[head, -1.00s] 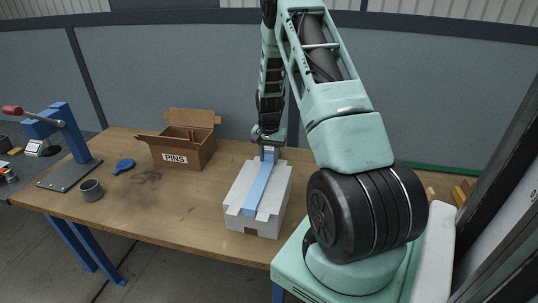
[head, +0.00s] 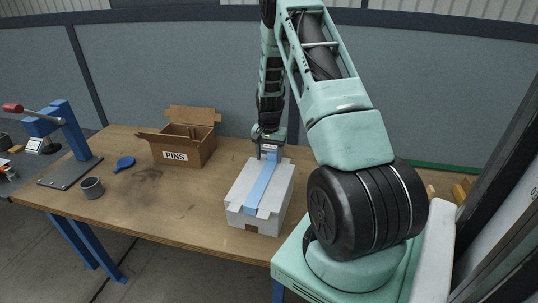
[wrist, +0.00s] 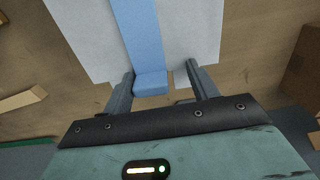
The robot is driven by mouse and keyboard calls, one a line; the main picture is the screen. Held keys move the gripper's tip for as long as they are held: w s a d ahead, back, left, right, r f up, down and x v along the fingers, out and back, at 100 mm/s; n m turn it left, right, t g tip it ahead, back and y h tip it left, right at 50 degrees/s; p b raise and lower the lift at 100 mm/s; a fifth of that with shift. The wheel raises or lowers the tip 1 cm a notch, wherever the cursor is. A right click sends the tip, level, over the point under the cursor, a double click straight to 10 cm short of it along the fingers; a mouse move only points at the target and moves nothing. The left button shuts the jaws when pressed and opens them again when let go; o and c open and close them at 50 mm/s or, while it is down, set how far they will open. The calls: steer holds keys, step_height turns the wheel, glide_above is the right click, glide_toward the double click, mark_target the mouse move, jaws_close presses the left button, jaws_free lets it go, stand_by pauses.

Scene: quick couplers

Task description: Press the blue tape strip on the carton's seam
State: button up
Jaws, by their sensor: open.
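The white carton (head: 239,205) sits on the wooden table in front of my arm. The blue tape strip (head: 262,186) runs lengthwise along the middle of its top, and its far end reaches the carton's far edge. In the wrist view the strip (wrist: 138,35) comes down the white carton top (wrist: 186,35) and its end bends over between my fingers. My gripper (wrist: 163,82) is open, with one finger on each side of the strip's end. In the head view my gripper (head: 269,150) is at the carton's far end. Whether the fingers touch the carton I cannot tell.
An open cardboard box marked PINS (head: 190,150) stands left of the carton. A blue press with a red handle (head: 65,135), a grey cup (head: 92,188) and a blue flat item (head: 125,163) are at the left. The table (head: 180,215) between them and the carton is clear.

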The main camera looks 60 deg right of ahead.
steer(key=shift+s+f, duration=0.1)
steer(key=shift+s, duration=0.1)
step_height(320, 180, up, 18)
steer(key=b, duration=0.4)
steer(key=shift+w+f, duration=0.15)
steer(key=shift+f, duration=0.05)
steer(key=a+n+y+b, duration=0.15)
steer(key=a+n, duration=0.85)
steer(key=a, duration=2.5)
steer(key=s+a+f+n, duration=0.2)
steer(key=s+a+n, duration=0.3)
steer(key=s+a, duration=0.3)
steer(key=s+a+f+n+b, duration=0.1)
steer(key=s+a+n, duration=0.5)
steer(key=s, duration=0.7)
steer(key=shift+a+f+n+h, duration=0.3)
steer(key=shift+a+f+h, duration=0.2)
steer(key=shift+a, duration=0.6)
steer(key=shift+s, duration=0.1)
